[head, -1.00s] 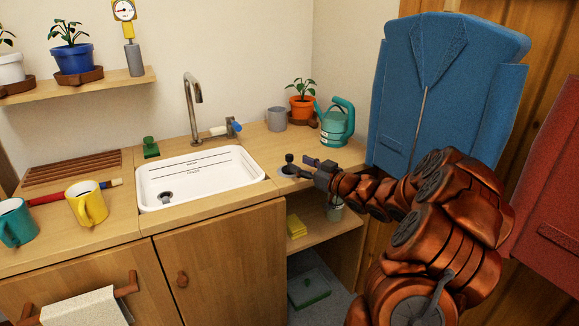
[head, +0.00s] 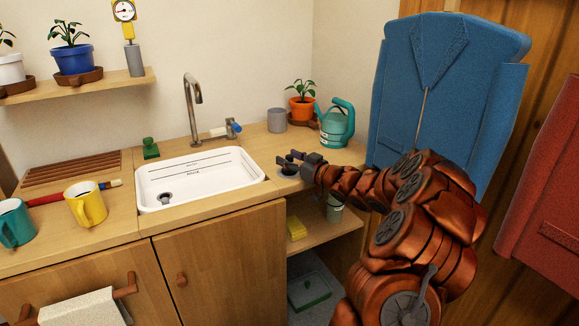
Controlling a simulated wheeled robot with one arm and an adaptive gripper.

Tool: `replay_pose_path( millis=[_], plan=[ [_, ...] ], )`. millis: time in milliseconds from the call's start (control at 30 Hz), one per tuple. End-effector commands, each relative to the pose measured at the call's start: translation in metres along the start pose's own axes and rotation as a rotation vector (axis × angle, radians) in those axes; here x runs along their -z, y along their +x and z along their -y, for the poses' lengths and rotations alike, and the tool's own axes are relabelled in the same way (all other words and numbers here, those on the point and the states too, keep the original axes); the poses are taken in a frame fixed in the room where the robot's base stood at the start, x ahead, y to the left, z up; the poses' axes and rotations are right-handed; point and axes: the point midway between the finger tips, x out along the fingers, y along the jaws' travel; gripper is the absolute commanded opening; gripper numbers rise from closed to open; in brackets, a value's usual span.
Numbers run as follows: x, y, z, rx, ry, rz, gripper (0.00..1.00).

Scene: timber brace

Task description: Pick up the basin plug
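The basin plug (head: 290,158) looks like a small dark knob on a short stem. My gripper (head: 290,160) is at the plug, with dark fingers that look apart, one on each side of the knob. Whether the fingers touch it is too small to tell. The fingers hide part of the plug and the dish. The white basin (head: 225,184) has a drain (head: 165,197) at its front left.
The tap (head: 192,105) rises behind the basin. A grey cup (head: 277,120), a potted plant (head: 302,107) and a teal watering can (head: 337,128) stand behind my gripper. A blue jacket-like shape (head: 440,100) is close on the right. Mugs (head: 86,207) stand at the left.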

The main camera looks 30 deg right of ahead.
Motion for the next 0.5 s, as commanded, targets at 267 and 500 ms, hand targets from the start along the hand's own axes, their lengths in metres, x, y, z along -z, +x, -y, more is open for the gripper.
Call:
replay_pose_path(
  millis=[267,500],
  plan=[
    [-0.0002,-0.0002,0.0,0.0,0.0,0.0,0.27],
    [-0.0003,-0.0002,0.0,0.0,0.0,0.0,0.02]
  ],
)
